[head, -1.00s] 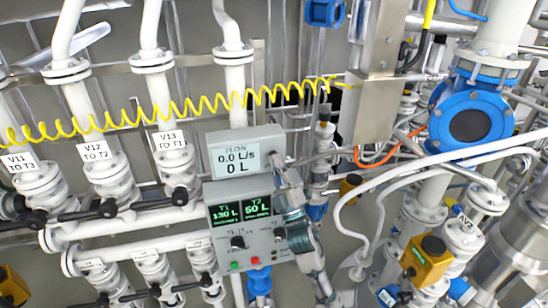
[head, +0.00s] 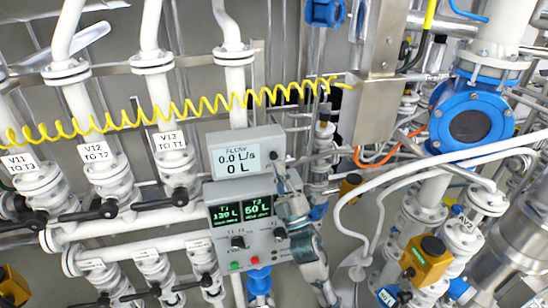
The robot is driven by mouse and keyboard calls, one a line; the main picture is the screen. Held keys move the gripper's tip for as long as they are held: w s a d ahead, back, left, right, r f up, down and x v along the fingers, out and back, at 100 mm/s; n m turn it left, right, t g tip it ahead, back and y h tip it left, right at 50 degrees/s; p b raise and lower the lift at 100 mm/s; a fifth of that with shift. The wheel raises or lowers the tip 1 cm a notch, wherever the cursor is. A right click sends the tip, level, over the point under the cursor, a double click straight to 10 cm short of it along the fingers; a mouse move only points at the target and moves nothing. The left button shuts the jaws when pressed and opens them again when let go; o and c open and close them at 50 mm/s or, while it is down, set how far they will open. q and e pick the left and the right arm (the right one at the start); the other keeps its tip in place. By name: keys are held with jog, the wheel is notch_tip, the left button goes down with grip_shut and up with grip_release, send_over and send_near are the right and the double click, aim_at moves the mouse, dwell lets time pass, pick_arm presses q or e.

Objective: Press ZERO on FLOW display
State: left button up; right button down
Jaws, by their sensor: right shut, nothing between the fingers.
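The FLOW display (head: 240,160) is a light grey box with a pale screen reading 0.0 L/s and 0 L. It sits above the tank panel, left of the picture's middle. My right gripper (head: 279,165) is shut and empty, with its fingertips at the right side of the FLOW display's front. A small dark spot shows at the fingertips; I cannot tell whether it is the ZERO button or a finger pad, nor whether they touch. No ZERO label is readable. My left gripper is out of view.
The grey panel (head: 221,250) below has green T1 and T2 screens reading 130 L and 60 L, knobs, and red and green buttons. A yellow coiled hose (head: 180,112) runs above the display. White pipes with valves V11, V12 and V13 (head: 168,141) stand left.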

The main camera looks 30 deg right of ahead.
jog(key=s, duration=0.2)
jog(key=s+a, duration=0.1)
jog(key=s, duration=0.1)
jog(key=shift+p, duration=0.3)
